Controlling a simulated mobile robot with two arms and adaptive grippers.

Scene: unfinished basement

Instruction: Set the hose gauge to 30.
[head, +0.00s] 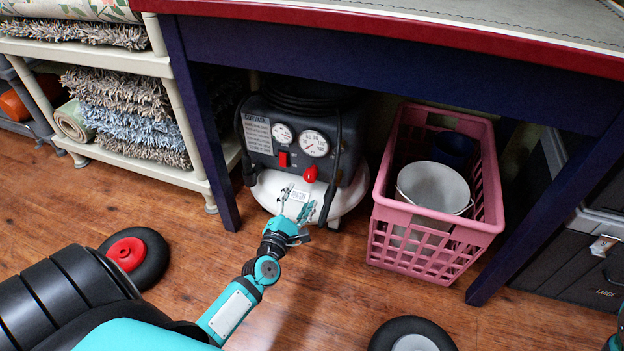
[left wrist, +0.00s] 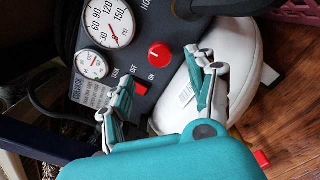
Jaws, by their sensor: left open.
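The air compressor (head: 262,118) stands on the floor under the table, with a dark panel and white tank. Its larger right-hand dial, the hose gauge (head: 314,143), also shows cut off at the top of the left wrist view (left wrist: 108,24); I cannot read its needle surely. The smaller tank gauge (head: 282,133) is beside it. A red round knob (head: 311,174) sits below the hose gauge; it also shows in the left wrist view (left wrist: 160,54). My left gripper (head: 297,203) is open and empty in front of the panel, fingers spread toward the knob, apart from it.
A red on/off switch (head: 283,159) sits left of the knob. A pink crate (head: 378,203) with a white bucket (head: 434,186) stands right of the compressor. Table legs (head: 226,200) flank the space; a shelf with rugs (head: 196,181) is at left.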

